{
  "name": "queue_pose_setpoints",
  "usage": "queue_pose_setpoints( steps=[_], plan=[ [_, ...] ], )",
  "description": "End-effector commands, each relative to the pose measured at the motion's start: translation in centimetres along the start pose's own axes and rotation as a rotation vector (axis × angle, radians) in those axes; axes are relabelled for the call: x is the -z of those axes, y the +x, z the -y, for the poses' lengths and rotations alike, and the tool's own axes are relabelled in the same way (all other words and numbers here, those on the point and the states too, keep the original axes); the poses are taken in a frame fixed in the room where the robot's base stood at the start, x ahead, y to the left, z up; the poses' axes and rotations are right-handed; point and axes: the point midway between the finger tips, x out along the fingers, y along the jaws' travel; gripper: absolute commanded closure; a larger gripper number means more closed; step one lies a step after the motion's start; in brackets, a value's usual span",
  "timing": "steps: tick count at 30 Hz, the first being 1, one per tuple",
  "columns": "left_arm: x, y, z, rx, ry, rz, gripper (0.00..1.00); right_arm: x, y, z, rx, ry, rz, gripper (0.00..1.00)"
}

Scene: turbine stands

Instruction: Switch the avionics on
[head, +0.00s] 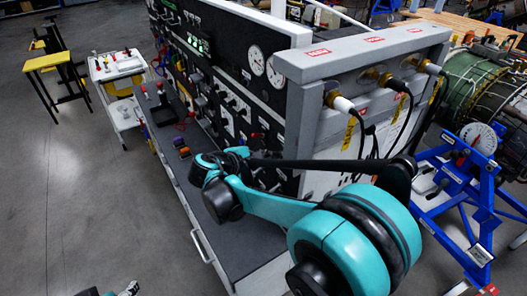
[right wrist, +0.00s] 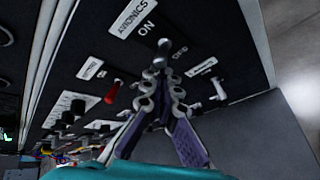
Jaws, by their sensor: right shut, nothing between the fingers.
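The avionics switch (right wrist: 163,48) is a small metal toggle on the black panel in the right wrist view. A white AVIONICS label (right wrist: 133,17) and the word ON stand above it, and OFF is printed on its other side. My right gripper (right wrist: 163,73) is shut and empty, its fingertips right at the toggle; I cannot tell whether they touch it. Which way the lever is set is unclear. In the head view my right arm covers the lower panel and hides the switch. A small part of my left arm or gripper (head: 124,290) shows at the bottom edge.
A red toggle (right wrist: 112,91) and another metal toggle (right wrist: 218,89) flank the switch closely. The console's grey shelf (head: 235,228) runs below the panel. A cable-fitted side box (head: 345,110) and a blue stand (head: 455,190) are at right. Floor at left is open.

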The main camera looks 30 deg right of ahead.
Motion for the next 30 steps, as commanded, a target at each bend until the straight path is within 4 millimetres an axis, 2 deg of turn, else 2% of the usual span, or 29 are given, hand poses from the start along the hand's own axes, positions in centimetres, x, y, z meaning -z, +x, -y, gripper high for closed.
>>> queue_pose_setpoints(
  steps=[5,18,30],
  plan=[
    [-0.2,0.2,0.0,0.000,0.000,0.000,0.28,0.1,0.1,0.1,-0.002,-0.001,0.000,1.00],
    [0.6,-0.8,0.0,0.000,0.000,0.000,0.28,-0.5,-0.7,-1.2,-0.004,-0.002,0.001,1.00],
    [0.3,-0.4,0.0,0.000,0.000,0.000,0.28,-0.1,-0.3,-1.0,-0.004,-0.001,0.002,1.00]
  ],
)
